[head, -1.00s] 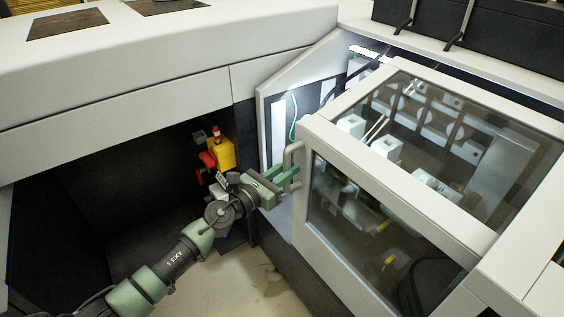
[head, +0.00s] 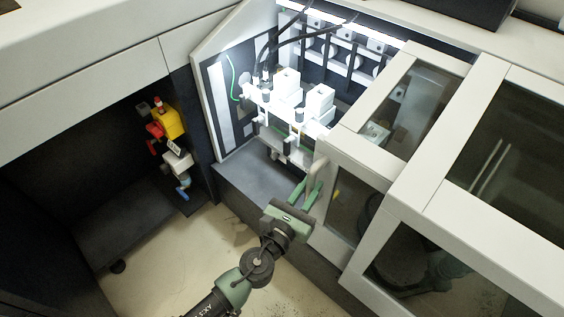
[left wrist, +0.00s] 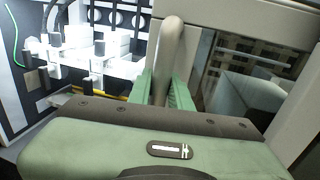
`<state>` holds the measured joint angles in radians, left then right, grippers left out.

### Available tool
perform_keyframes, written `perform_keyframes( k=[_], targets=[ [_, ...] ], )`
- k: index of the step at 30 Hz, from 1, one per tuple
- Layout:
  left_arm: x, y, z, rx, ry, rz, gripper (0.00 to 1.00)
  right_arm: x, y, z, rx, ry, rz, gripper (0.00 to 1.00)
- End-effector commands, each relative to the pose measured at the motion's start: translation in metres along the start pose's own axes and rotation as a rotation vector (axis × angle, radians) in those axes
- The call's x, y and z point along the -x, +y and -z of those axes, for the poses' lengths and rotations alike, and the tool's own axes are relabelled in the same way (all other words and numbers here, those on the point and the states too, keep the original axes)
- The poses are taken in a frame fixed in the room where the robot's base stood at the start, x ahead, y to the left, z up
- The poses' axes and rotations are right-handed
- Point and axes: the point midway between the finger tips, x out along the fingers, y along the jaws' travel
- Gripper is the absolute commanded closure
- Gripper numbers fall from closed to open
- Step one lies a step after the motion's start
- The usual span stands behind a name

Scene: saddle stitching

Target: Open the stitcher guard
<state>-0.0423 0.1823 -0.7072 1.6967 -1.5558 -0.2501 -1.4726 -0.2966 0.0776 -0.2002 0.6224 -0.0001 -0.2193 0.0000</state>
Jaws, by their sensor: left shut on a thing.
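The stitcher guard (head: 334,146) is a light-grey framed sliding cover with dark clear panes. It stands partly open, with its leading edge right of the lit stitching heads (head: 290,98). My left gripper (head: 308,190) is shut on the guard's grey handle (head: 317,172), at the guard's lower front edge. In the left wrist view the handle (left wrist: 170,50) rises between the green fingers (left wrist: 164,88), and the guard's pane shows to the right. The fingers hide the handle's lower part. My right gripper is not in view.
A yellow box with a red part (head: 168,124) hangs on the dark wall at left. A second framed cover (head: 425,205) stands at right, overlapping the guard. The floor (head: 185,265) is clear below the machine.

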Motion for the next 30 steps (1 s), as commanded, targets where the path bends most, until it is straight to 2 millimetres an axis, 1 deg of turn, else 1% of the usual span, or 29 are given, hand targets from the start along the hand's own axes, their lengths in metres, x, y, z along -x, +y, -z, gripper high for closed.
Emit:
perform_keyframes(
  k=[1,3,7,12,18,28,29,30],
  targets=[
    [0.003,-0.019,0.0,0.006,0.001,0.007,1.0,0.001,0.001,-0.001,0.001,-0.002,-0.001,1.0],
    [0.007,-0.036,0.0,0.006,0.001,0.006,1.0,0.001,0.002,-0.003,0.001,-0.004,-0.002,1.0],
    [0.011,-0.061,0.0,0.004,0.0,0.005,1.0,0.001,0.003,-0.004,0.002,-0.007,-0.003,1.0],
    [0.016,-0.081,0.0,0.002,0.0,0.004,1.0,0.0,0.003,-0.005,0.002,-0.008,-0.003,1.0],
    [0.017,-0.089,0.0,-0.001,0.0,0.001,1.0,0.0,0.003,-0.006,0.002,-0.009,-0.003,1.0],
    [0.017,-0.09,0.0,-0.001,-0.001,0.001,1.0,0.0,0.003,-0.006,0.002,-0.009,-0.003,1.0],
    [0.017,-0.089,0.0,-0.001,-0.001,0.001,0.72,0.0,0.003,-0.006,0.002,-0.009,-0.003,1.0],
    [0.017,-0.089,0.0,-0.001,-0.001,0.001,0.61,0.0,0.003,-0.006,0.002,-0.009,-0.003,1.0]
  ],
)
